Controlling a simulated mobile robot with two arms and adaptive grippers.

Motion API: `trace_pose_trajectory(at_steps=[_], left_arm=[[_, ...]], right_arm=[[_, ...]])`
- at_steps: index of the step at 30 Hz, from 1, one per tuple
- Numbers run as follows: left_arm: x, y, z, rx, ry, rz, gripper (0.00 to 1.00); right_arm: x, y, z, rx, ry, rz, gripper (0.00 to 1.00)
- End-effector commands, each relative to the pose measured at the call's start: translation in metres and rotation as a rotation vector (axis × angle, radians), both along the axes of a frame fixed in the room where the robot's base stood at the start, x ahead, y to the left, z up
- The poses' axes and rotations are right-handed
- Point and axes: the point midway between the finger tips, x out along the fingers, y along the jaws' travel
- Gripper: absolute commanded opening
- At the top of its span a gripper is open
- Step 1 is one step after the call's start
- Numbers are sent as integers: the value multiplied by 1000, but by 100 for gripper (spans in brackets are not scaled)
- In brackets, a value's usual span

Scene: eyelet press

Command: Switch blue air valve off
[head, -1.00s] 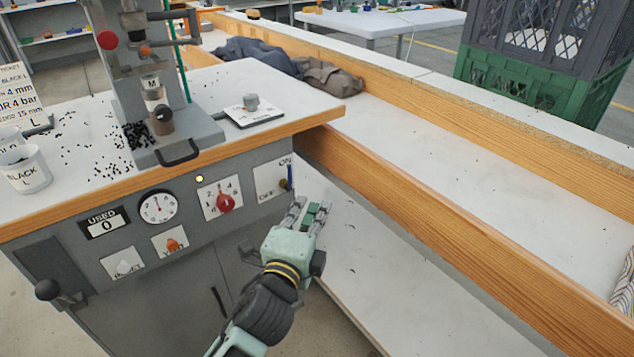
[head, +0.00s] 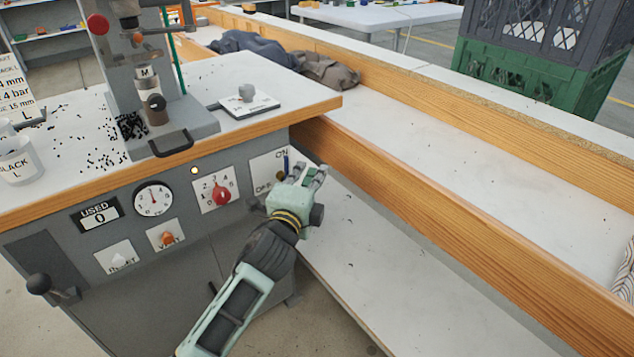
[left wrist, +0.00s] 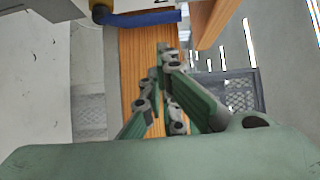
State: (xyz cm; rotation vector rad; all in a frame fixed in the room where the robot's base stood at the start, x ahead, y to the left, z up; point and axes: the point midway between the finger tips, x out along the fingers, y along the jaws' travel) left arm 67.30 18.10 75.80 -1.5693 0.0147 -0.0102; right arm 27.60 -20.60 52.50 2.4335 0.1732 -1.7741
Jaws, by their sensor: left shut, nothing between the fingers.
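The blue air valve lever (head: 286,164) is on a white plate (head: 262,172) at the right end of the press's grey front panel. It stands upright near the ON mark; OFF is printed lower left. The left wrist view shows the blue lever (left wrist: 150,19) lying across the top, with a brass-coloured pivot at its left end. My left gripper (head: 311,172) is just right of and below the lever. Its fingers (left wrist: 163,50) are shut and empty, with a small gap to the lever in the wrist view. I cannot see my right gripper.
Left of the valve are a red knob (head: 221,195), a pressure gauge (head: 153,199) and an orange vent knob (head: 167,239). The wooden bench top edge (head: 230,125) overhangs the panel. A wooden rail (head: 420,200) and a low white shelf (head: 370,270) lie to the right.

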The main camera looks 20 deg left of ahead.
Motion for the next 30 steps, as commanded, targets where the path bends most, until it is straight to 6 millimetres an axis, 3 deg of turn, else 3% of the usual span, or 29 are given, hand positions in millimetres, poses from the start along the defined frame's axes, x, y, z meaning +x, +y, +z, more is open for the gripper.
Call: trace_pose_trajectory(at_steps=[6, 30], left_arm=[[-5, 14, 1, 0, -2, -2, 0], [-7, 27, 1, -28, -37, -1, 0]], right_arm=[[-1, 0, 0, 0, 0, 0, 40], [-1, 0, -9, 0, 0, 0, 40]])
